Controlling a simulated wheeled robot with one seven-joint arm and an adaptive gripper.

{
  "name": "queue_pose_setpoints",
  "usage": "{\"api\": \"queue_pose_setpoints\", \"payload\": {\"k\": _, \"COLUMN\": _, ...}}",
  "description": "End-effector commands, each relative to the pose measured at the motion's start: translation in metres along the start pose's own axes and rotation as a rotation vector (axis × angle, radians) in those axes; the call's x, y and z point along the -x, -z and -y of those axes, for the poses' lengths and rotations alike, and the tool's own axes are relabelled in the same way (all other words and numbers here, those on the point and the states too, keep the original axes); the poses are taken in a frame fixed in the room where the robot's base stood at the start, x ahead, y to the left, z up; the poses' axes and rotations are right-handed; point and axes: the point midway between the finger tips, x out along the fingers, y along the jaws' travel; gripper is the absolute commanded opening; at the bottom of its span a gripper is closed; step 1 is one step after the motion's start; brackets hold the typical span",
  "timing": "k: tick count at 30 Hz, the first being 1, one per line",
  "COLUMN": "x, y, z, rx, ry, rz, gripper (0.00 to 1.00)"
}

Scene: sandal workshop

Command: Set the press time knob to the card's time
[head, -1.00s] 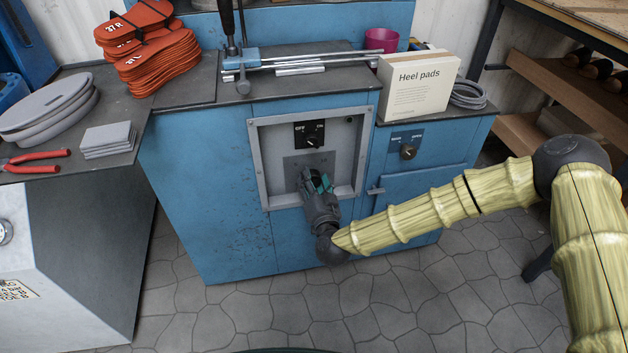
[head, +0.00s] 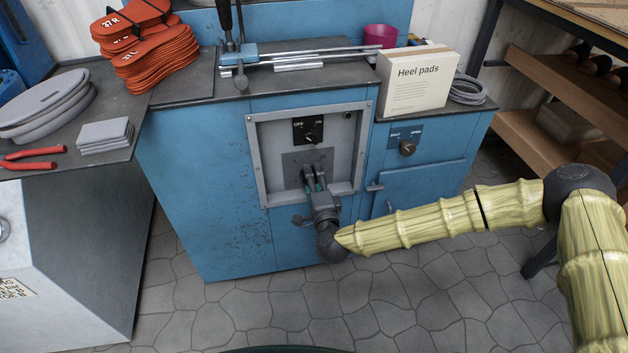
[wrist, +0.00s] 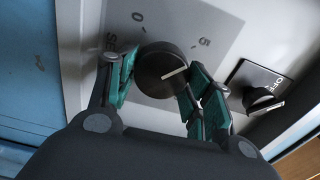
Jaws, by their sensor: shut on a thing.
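The press time knob (wrist: 160,70) is a round black dial with a white pointer line. It sits on a grey plate (wrist: 165,20) with printed numbers, partly hidden. In the wrist view the line points right and slightly up, below the mark that reads like 5. My gripper (wrist: 160,85) is shut on the knob, with a teal finger pad on each side. In the head view my gripper (head: 314,180) is at the lower part of the recessed grey panel (head: 345,150) and hides the knob. I make out no card with a readable time.
An OFF/ON switch (head: 310,136) is just above; it is close to the right finger in the wrist view (wrist: 262,98). Another knob (head: 407,148) is on the blue cabinet to the right. A Heel pads box (head: 415,85) stands on top. A label (head: 15,288) at lower left is unreadable.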

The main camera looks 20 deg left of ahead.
Motion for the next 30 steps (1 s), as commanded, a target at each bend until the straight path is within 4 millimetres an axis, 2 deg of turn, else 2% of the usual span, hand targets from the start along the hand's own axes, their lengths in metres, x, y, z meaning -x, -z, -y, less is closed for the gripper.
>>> {"api": "queue_pose_setpoints", "payload": {"k": 30, "x": -0.0011, "y": 0.0015, "z": -0.0081, "rx": -0.963, "ry": 0.004, "rz": -0.007, "gripper": 0.27}}
